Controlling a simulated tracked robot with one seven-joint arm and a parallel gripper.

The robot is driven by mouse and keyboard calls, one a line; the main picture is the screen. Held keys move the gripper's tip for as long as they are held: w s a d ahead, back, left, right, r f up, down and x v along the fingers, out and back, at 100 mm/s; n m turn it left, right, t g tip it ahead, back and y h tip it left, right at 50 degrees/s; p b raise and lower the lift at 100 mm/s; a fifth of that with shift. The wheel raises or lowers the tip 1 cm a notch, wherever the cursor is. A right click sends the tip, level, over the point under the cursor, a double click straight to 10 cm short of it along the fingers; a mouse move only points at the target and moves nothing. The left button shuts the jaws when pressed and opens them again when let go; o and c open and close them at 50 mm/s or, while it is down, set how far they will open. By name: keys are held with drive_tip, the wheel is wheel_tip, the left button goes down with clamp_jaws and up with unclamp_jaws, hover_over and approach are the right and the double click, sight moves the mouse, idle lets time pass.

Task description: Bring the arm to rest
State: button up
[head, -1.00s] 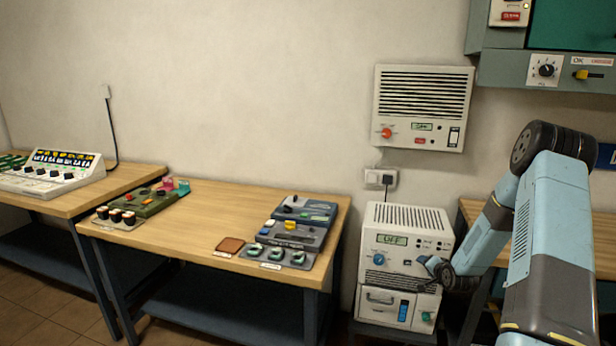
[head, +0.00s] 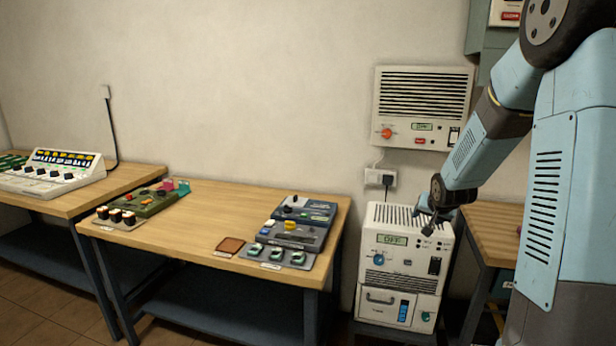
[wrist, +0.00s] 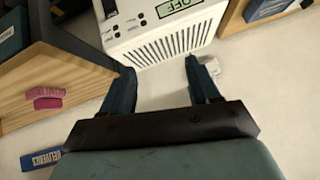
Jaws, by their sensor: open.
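My arm is raised at the right of the head view, its elbow cut off by the top edge. My gripper (head: 428,215) is small there, near the top right of the white floor unit (head: 385,269). In the wrist view my gripper (wrist: 160,68) is open, with two dark fingers spread apart and nothing between them. The white unit (wrist: 172,46) shows beyond the fingers, with its vents and a display reading OFF. I cannot tell whether a finger touches it.
A wall unit (head: 422,82) hangs above, with a socket (head: 380,178) below it. A wooden bench (head: 203,213) with several control boxes stands left. Another bench (head: 494,228) stands right, behind my arm. The wall between left bench and wall unit is bare.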

drive_tip(key=s+a+r+n, duration=0.1)
drive_tip(key=s+a+r, duration=0.3)
drive_tip(key=s+r, duration=0.4)
drive_tip(key=s+a+r+n+g, duration=0.1)
drive_tip(key=s+a+r, duration=0.3)
drive_tip(key=s, duration=1)
drive_tip(key=s+a+r+n+g+y, duration=0.1)
drive_tip(key=s+a+r+n+g, duration=0.1)
drive_tip(key=s, duration=1.2)
drive_tip(key=shift+s+a+r+n, duration=0.15)
drive_tip(key=shift+a+r+n, duration=0.25)
drive_tip(key=shift+a+r, duration=0.5)
